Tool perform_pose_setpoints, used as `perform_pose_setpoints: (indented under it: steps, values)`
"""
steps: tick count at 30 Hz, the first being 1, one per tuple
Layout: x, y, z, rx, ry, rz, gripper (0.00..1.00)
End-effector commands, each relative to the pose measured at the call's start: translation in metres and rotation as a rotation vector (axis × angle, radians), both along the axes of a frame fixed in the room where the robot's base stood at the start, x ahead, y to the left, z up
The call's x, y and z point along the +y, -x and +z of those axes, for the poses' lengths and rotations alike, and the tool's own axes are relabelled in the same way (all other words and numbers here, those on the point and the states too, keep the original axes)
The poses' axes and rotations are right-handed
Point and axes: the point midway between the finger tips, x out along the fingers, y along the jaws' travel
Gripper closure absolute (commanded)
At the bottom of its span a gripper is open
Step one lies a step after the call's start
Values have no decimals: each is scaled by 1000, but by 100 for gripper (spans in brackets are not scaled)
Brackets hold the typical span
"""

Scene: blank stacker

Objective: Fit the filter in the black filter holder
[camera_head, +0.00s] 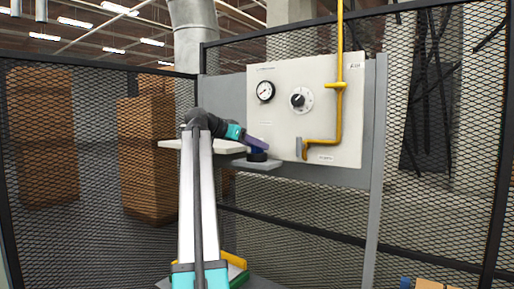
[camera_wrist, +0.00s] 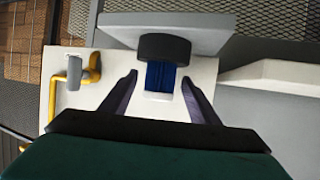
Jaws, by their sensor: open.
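In the wrist view, the blue ribbed filter (camera_wrist: 160,77) meets the round black filter holder (camera_wrist: 163,47), and its far end is inside or behind the holder's rim. I cannot tell how deep it sits. The holder rests on a grey shelf (camera_wrist: 205,38), which also shows in the head view (camera_head: 251,165). My gripper (camera_wrist: 159,77) is open, with one dark finger on each side of the filter and a gap visible at both sides. In the head view, my gripper (camera_head: 260,146) is just above the black holder (camera_head: 257,156); the filter is mostly hidden there.
A pale panel (camera_head: 280,130) with a gauge (camera_head: 265,91), a knob (camera_head: 299,100) and a yellow pipe (camera_head: 339,100) stands behind the shelf. A white shelf (camera_head: 172,144) is to the left. Mesh fencing (camera_head: 440,215) surrounds the area.

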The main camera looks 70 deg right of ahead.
Motion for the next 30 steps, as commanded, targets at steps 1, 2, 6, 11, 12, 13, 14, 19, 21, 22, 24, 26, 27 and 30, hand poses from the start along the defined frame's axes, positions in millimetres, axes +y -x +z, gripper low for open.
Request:
perform_pose_setpoints:
  steps: [1,2,6,11,12,13,14,19,21,22,24,26,27,30]
  values:
    - [5,-4,1,-1,2,1,44]
    - [8,-5,2,-1,2,1,44]
    - [25,-16,9,-1,1,1,44]
    - [45,-29,20,-1,0,2,44]
    - [50,-32,22,-1,0,2,44]
    - [54,-34,24,-1,0,2,44]
    - [58,-37,26,-1,1,3,44]
    - [74,-47,35,1,1,1,44]
    - [79,-50,37,0,0,1,44]
    - [81,-50,38,0,-1,0,44]
    - [84,-52,40,-1,-1,0,44]
    - [85,-52,41,-1,-1,0,44]
    - [85,-52,41,-1,-1,0,44]
    - [86,-52,41,-1,-1,0,44]
